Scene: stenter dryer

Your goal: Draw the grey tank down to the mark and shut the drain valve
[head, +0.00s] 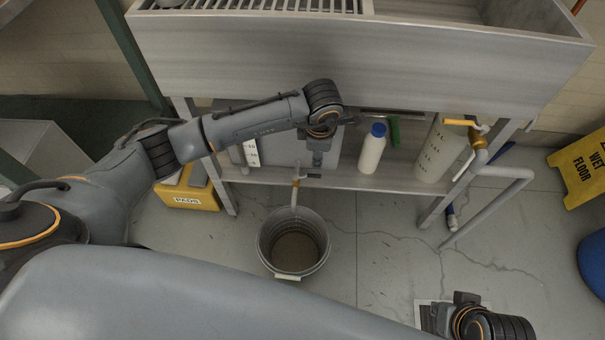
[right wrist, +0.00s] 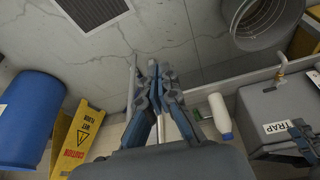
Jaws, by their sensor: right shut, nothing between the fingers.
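The grey tank (head: 282,150) sits on the shelf under the sink, partly behind my left arm; a white marked strip (head: 252,152) is on its left part. In the right wrist view the tank (right wrist: 270,105) bears a TRAP label. The drain valve (head: 296,182) sticks out at its front above a grey bucket (head: 268,256), whose bottom looks brownish. My left gripper (head: 317,160) points down in front of the tank, close to the valve; its fingers are too small to judge. My right gripper (right wrist: 154,72) is shut and empty, away from the tank; it also shows at the lower right (head: 460,304).
A white bottle with a blue cap (head: 372,148) and a pale marked container (head: 440,150) stand on the shelf. A pipe (head: 500,175) and table leg are right of them. A yellow wet-floor sign (head: 580,168) and blue drum (head: 594,262) stand farther right. A yellow PADS box (head: 188,192) is left.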

